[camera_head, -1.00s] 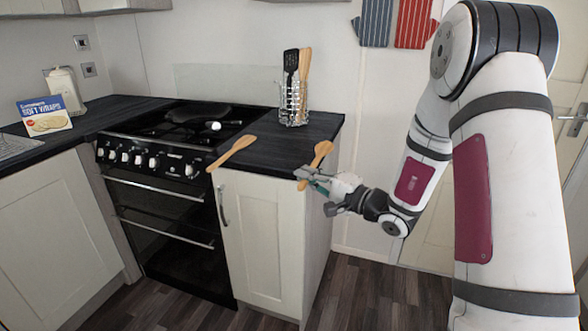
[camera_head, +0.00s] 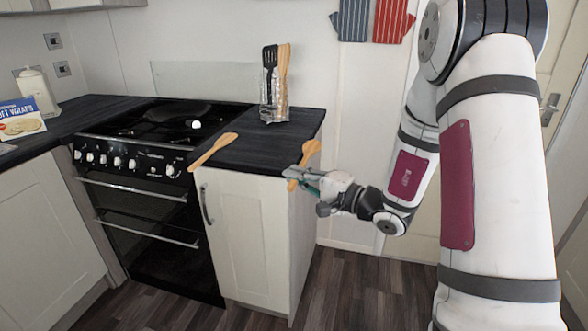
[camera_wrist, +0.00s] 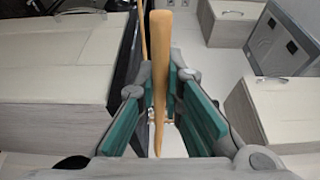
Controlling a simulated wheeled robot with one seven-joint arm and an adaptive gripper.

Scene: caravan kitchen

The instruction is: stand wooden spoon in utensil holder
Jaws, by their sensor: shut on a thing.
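My gripper (camera_head: 300,178) is shut on a wooden spoon (camera_head: 310,150) beside the front right corner of the dark counter. The spoon is tilted, with its wide end up and its other end below the fingers. In the wrist view, the held spoon (camera_wrist: 161,45) runs between the green-padded fingers (camera_wrist: 160,100). The wire utensil holder (camera_head: 266,108) stands at the back of the counter with a black slotted turner (camera_head: 269,57) and wooden utensils (camera_head: 284,60) upright in it. My gripper is in front of and below the holder, apart from it.
Another wooden utensil (camera_head: 212,151) lies on the counter's front edge near the stove (camera_head: 145,195), overhanging it. A pan (camera_head: 164,113) sits on the hob. A cream cabinet (camera_head: 245,225) is under the counter. The counter between its front edge and the holder is clear.

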